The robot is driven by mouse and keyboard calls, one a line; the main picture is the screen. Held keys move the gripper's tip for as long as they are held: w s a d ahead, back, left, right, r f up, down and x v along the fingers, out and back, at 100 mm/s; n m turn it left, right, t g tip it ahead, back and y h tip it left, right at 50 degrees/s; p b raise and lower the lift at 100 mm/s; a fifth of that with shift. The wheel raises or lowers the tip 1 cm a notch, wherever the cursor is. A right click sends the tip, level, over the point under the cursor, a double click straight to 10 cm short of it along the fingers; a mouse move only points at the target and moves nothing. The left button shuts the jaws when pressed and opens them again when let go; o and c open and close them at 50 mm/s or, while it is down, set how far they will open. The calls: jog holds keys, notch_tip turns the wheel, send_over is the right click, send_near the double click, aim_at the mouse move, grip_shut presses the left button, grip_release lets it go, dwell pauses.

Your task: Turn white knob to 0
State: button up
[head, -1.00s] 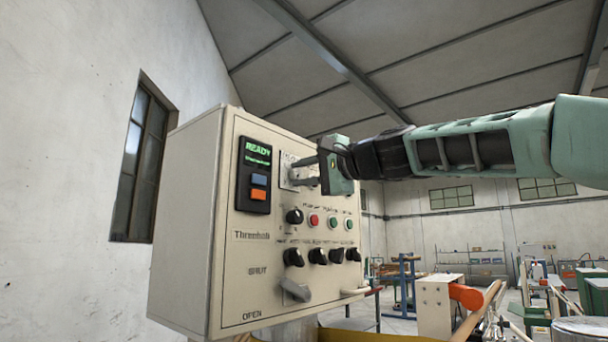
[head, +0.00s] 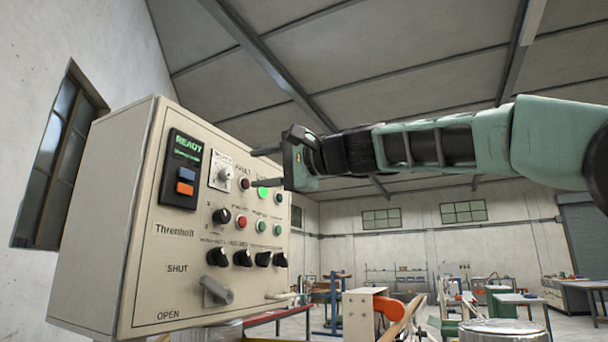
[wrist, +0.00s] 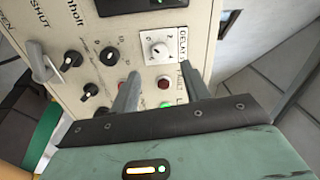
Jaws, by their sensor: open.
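The white knob (head: 226,174) sits on a small white scale plate (head: 221,184) high on the beige control panel, right of the dark display. In the wrist view the knob (wrist: 160,50) shows ahead of and between my two fingers, with nothing touching it.
The display (head: 181,167) reads READY, with blue and orange buttons below. A grey lever (head: 216,291) juts out lower down.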

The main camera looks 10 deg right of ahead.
jog(key=b+v, duration=0.3)
jog(key=v, duration=0.7)
jog(key=shift+a+f, duration=0.1)
jog(key=s+a+f+n+g+h+p, duration=0.1)
jog(key=s+a+f+n+g+h, duration=0.15)
jog(key=f, duration=0.85)
jog(key=s+a+f+n+g+h+p, duration=0.1)
jog(key=s+a+f+g+h, duration=0.15)
jog(key=f, duration=0.85)
jog(key=s+a+f+n+g+h+p, duration=0.1)
jog(key=s+a+f+n+g, duration=0.15)
jog(key=f, duration=0.85)
jog(key=s+d+f+n+g+h+p, duration=0.1)
jog(key=s+d+f+n+h, duration=0.2)
jog(key=s+f, duration=0.7)
jog(key=s+d+f+n+g+h, duration=0.2)
jog(key=s+d+f+n+h, duration=0.2)
jog(key=s+d+f, duration=0.3)
jog(key=s+f, duration=0.4)
jog(key=f, duration=0.1)
jog(key=shift+f+n+h+p, duration=0.3)
jog(key=shift+f+n+p, duration=0.05)
jog(key=shift+f+n, duration=0.05)
